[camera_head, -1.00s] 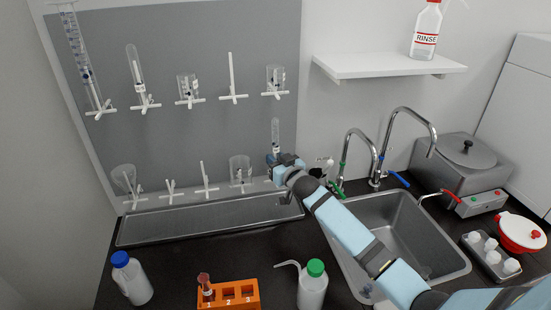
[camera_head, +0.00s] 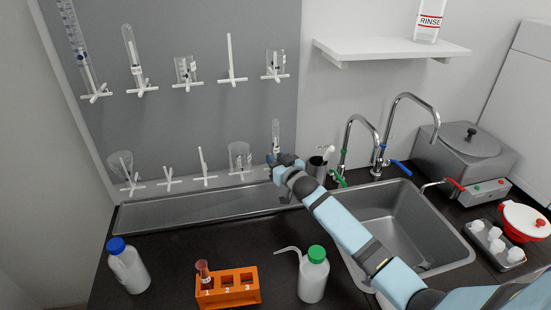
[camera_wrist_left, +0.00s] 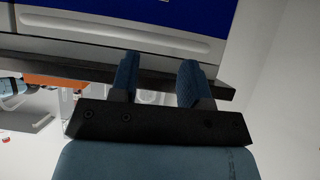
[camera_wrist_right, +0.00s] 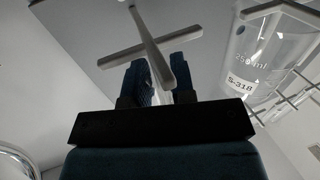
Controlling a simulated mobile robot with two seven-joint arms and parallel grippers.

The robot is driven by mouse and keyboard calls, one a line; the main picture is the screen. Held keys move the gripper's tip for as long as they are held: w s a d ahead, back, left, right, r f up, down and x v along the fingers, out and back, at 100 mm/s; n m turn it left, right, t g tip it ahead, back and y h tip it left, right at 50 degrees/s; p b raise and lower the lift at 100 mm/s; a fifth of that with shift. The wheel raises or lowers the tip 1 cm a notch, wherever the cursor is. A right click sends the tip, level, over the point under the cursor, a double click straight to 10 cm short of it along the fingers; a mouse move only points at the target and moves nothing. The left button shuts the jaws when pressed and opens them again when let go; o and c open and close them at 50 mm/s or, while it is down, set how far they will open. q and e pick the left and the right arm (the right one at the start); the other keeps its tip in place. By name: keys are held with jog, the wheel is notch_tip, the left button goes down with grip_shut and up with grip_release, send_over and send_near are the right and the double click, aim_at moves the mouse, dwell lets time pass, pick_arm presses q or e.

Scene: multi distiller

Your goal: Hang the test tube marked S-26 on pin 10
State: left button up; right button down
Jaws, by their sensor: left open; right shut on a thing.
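A clear test tube (camera_head: 276,138) stands upright in my right gripper (camera_head: 283,162), which is shut on its lower part. Its label is too small to read. It is in front of the lower right end of the grey pegboard (camera_head: 200,110). In the right wrist view, my right gripper's fingers (camera_wrist_right: 158,78) are close to a white cross-shaped pin (camera_wrist_right: 150,45); I cannot tell whether the tube is around it. My left gripper shows only in the left wrist view (camera_wrist_left: 158,82), open and empty.
A beaker (camera_head: 239,156) hangs left of the tube; in the right wrist view a beaker marked S-318 (camera_wrist_right: 265,60) is close to the right finger. A steel trough (camera_head: 190,208) lies below. Taps (camera_head: 360,135) and a sink (camera_head: 400,225) are to the right. An orange rack (camera_head: 228,288) stands in front.

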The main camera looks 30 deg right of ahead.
jog(key=shift+f, duration=0.55)
jog(key=c, duration=0.9)
grip_release()
jog(key=shift+s, duration=0.1)
jog(key=s, duration=0.4)
jog(key=s+b, duration=0.1)
jog(key=s, duration=0.8)
jog(key=shift+s+d, duration=0.3)
jog(key=shift+d, duration=0.1)
